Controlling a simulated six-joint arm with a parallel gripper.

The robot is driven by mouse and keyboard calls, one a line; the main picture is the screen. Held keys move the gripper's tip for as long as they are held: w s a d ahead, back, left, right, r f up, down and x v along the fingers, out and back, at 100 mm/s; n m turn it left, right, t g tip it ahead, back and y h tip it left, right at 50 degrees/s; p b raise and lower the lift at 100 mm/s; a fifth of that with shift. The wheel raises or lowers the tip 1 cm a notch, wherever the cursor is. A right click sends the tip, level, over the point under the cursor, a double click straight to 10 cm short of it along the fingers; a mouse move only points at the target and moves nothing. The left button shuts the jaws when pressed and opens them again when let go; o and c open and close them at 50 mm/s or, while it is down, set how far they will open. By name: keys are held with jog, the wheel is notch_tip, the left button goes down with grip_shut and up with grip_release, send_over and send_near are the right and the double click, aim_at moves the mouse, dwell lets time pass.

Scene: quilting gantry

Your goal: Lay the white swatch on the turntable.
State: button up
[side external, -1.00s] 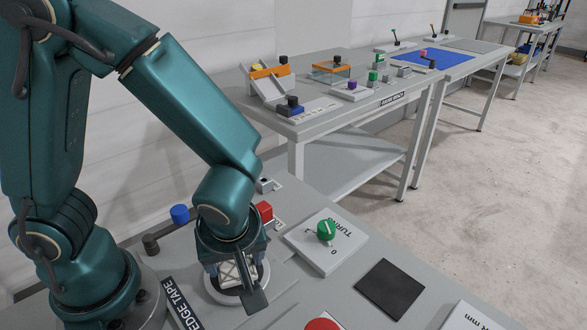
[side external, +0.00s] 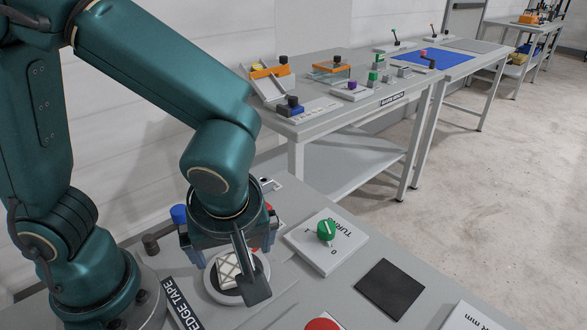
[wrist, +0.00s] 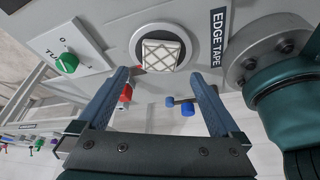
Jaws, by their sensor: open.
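The white swatch (side external: 228,268) is a small pale square with a dark lattice of lines. It lies on the round turntable (side external: 213,291), which has a light rim and a dark inner ring. In the wrist view the swatch (wrist: 161,52) lies flat, roughly in the middle of the turntable (wrist: 158,25), with the dark ring showing around it. My gripper (wrist: 160,76) is open and empty, its two fingers wide apart. In the side view it is above the swatch and apart from it; the dark plate on my wrist hides part of the turntable's right side.
A green knob (side external: 326,230) sits on a white plate to the right. A blue knob (side external: 179,214) and a red block (wrist: 125,94) stand close to my gripper. A black square (side external: 390,288) lies on the bench, and a red button (side external: 322,324) is at the front edge.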

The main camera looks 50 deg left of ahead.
jog(key=w+v, duration=0.1)
jog(key=v, duration=0.4)
jog(key=s+a+r+m+t+h, duration=0.1)
jog(key=a+m+t+h, duration=0.3)
jog(key=m, duration=0.9)
jog(key=a+r, duration=0.1)
jog(key=a, duration=0.1)
jog(key=shift+s+a+r, duration=0.15)
jog(key=shift+a+r, duration=0.15)
jog(key=shift+r, duration=0.05)
